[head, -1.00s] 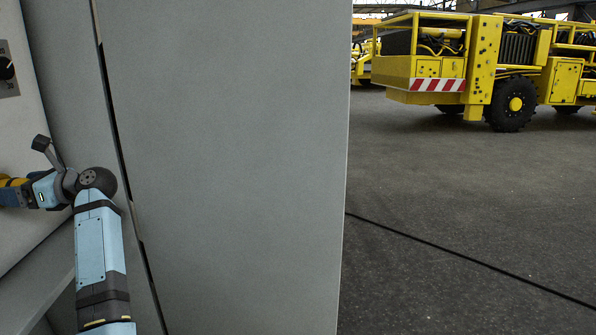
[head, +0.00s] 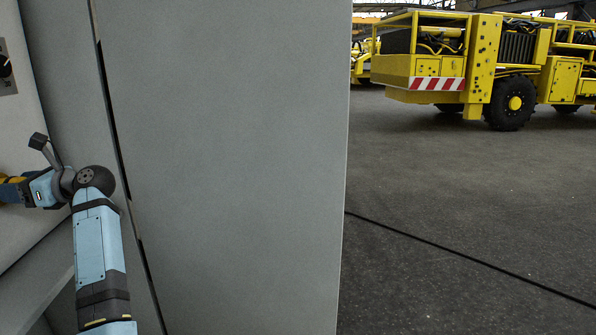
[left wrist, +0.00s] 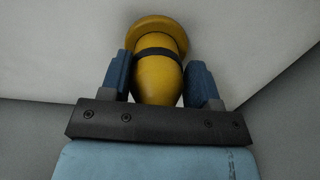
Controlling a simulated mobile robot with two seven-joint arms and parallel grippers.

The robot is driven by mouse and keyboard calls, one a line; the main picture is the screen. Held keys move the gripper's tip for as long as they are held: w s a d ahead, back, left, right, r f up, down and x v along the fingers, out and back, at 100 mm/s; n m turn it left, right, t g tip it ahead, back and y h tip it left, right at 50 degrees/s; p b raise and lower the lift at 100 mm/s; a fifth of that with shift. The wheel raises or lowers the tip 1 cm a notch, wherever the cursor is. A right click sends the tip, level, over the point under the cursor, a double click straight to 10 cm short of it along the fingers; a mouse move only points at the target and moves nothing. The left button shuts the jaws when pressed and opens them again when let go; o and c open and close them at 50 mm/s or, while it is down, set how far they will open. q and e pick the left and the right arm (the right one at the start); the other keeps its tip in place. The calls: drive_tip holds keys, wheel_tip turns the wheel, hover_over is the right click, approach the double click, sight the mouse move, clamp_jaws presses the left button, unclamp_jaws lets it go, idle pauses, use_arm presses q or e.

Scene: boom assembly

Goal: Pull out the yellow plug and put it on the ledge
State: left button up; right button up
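The yellow plug (left wrist: 158,78) shows in the left wrist view. It has a wide round flange, a dark band and a rounded end towards the camera. My left gripper (left wrist: 158,75) has one blue finger on each side of the plug and appears shut on it. The flange is close to a pale panel; I cannot tell whether the plug is still seated. In the head view, yellow of the plug (head: 8,180) shows at the left edge, partly hidden by my gripper. My right gripper is out of view. I cannot identify the ledge.
A large grey panel (head: 225,170) fills the middle of the head view. A pale panel with a black knob (head: 5,67) is at the left edge. A yellow vehicle (head: 485,65) stands far back right. Dark open floor (head: 470,200) with a black line lies right.

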use_arm(q)
drive_tip(key=shift+s+a+r, duration=0.2)
drive_tip(key=shift+s+a, duration=0.3)
drive_tip(key=shift+a, duration=0.15)
drive_tip(key=shift+c, duration=0.7)
drive_tip(key=shift+d+f, duration=0.35)
drive_tip(key=shift+d, duration=0.05)
drive_tip(key=shift+d+f, duration=0.1)
drive_tip(key=shift+d, duration=0.05)
drive_tip(key=shift+s+d+n+g+b, duration=0.2)
drive_tip(key=shift+s+n+g+b, duration=0.05)
drive_tip(key=shift+n+g+b, duration=0.05)
drive_tip(key=shift+w+d, duration=0.15)
drive_tip(key=shift+d, duration=0.25)
drive_tip(key=shift+w+d, duration=0.2)
drive_tip(key=shift+d, duration=0.6)
drive_tip(key=shift+w+d, duration=0.2)
drive_tip(key=shift+d, duration=0.6)
drive_tip(key=shift+t, duration=0.4)
